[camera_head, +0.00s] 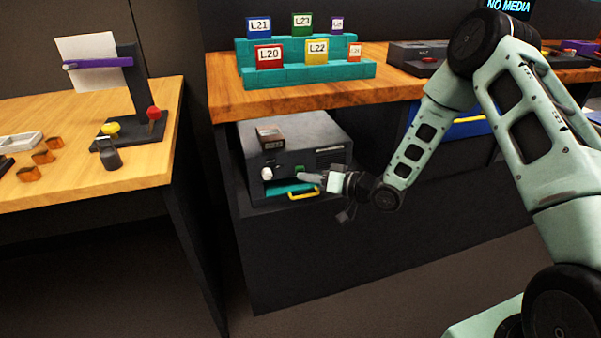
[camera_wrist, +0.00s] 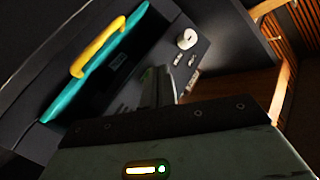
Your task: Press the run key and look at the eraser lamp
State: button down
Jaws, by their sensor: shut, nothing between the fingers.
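A dark box-shaped device (camera_head: 325,133) sits on the low shelf under the bench. Its front carries a white knob (camera_head: 267,173), a green key (camera_head: 300,168) and a teal drawer with a yellow handle (camera_head: 304,194). I cannot read which control is the run key or which part is the eraser lamp. My gripper (camera_head: 307,178) is shut and empty at the device front, close below the green key; contact cannot be told. In the wrist view my fingers (camera_wrist: 158,85) point at the dark front panel, with the knob (camera_wrist: 187,38) and yellow handle (camera_wrist: 95,50) beyond, and hide part of it.
A small brown box with a display (camera_head: 269,137) rests on the device. Labelled blocks (camera_head: 316,48) stand on a teal stepped rack above. A wooden table (camera_head: 60,185) with a lever stand and small orange parts is at left.

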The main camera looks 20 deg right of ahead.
jog(key=shift+w, duration=0.5)
dwell(0.3)
dwell(0.4)
jog(key=shift+s, duration=0.95)
jog(key=shift+s, duration=0.1)
jog(key=s+p, duration=0.1)
jog(key=s, duration=0.3)
jog(key=shift+s, duration=0.4)
